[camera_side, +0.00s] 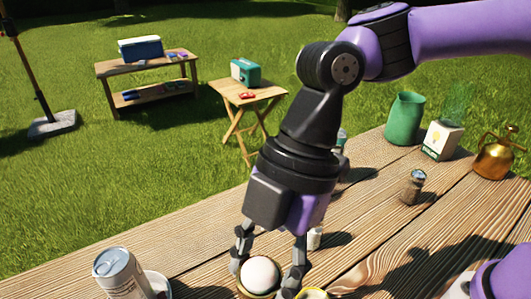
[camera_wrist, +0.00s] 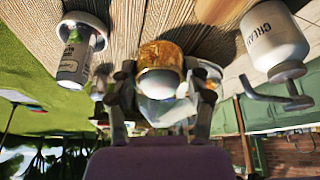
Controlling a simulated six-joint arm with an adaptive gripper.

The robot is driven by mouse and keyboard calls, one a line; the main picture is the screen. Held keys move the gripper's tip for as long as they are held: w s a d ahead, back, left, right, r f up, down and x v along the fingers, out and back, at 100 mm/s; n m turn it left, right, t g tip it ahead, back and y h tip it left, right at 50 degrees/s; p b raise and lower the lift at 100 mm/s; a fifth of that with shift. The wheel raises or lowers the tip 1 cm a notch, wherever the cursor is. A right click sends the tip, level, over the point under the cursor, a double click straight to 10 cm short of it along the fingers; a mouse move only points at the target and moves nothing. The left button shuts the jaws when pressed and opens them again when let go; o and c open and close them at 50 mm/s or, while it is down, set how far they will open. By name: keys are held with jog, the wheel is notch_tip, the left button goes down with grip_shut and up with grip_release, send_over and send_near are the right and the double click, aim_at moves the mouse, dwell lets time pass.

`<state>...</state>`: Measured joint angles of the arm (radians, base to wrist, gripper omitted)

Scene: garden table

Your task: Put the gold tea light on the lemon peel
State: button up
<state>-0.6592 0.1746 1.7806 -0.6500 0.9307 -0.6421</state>
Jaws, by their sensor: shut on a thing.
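The gold tea light (camera_side: 246,292) is a small gold cup with a pale, rounded top, low at the bottom of the side view. In the wrist view it (camera_wrist: 160,55) shows as a gold cylinder with the pale top towards me. My gripper (camera_side: 265,275) is shut on it, with one finger on each side; the fingers also show in the wrist view (camera_wrist: 160,98). I cannot tell whether it touches the table. A yellow-rimmed thing (camera_side: 314,293), perhaps the lemon peel, is just right of my right finger, cut off by the picture's bottom edge.
A silver can (camera_side: 118,271) stands at the left, beside a white dish (camera_side: 157,281). A small grey jar (camera_side: 412,187), green jug (camera_side: 404,119), white carton (camera_side: 442,139) and brass can (camera_side: 494,158) are farther right.

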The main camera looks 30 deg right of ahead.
jog(key=s+d+n+g+h, duration=0.15)
jog(key=s+d+n, duration=0.35)
jog(key=s, duration=0.6)
send_over(317, 290)
jog(key=s+a, duration=0.1)
jog(key=a, duration=0.1)
notch_tip(317, 290, down, 8)
jog(key=shift+y, duration=0.25)
jog(key=shift+d+f, duration=0.15)
jog(key=shift+f, duration=0.85)
jog(key=shift+d+f, duration=0.15)
jog(key=shift+f, duration=0.85)
jog(key=shift+f, duration=0.1)
jog(key=shift+f, duration=0.25)
jog(key=o, duration=1.1)
jog(key=shift+o, duration=0.2)
jog(key=shift+r, duration=0.15)
